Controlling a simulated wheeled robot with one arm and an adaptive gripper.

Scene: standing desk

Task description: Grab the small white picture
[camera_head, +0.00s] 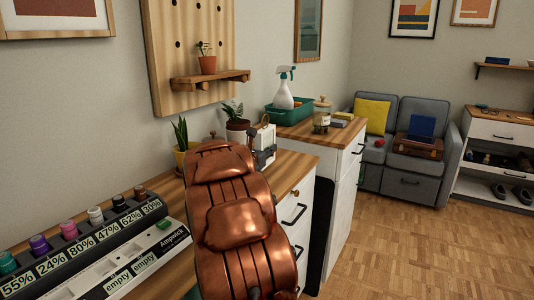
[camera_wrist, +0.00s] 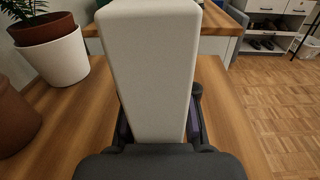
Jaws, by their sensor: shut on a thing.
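The small white picture (camera_wrist: 148,60) fills the middle of the wrist view as a plain, pale, upright slab with rounded corners. No image shows on the side facing me. My gripper (camera_wrist: 160,122) is shut on it, with a dark finger on each side of its lower part. The wooden desk top (camera_wrist: 240,135) lies below and around it. I cannot tell whether its bottom edge touches the desk. In the head view my copper arm hides most of the gripper. A white shape with dark parts shows just past the arm, too small to make out surely.
A plant in a white pot (camera_wrist: 60,55) and a brown pot (camera_wrist: 15,120) stand left of the gripper. In the head view a rack of colored bottles (camera_head: 75,245) lies along the wall. A second cabinet (camera_head: 340,185) stands beyond; the floor (camera_head: 430,245) at right is clear.

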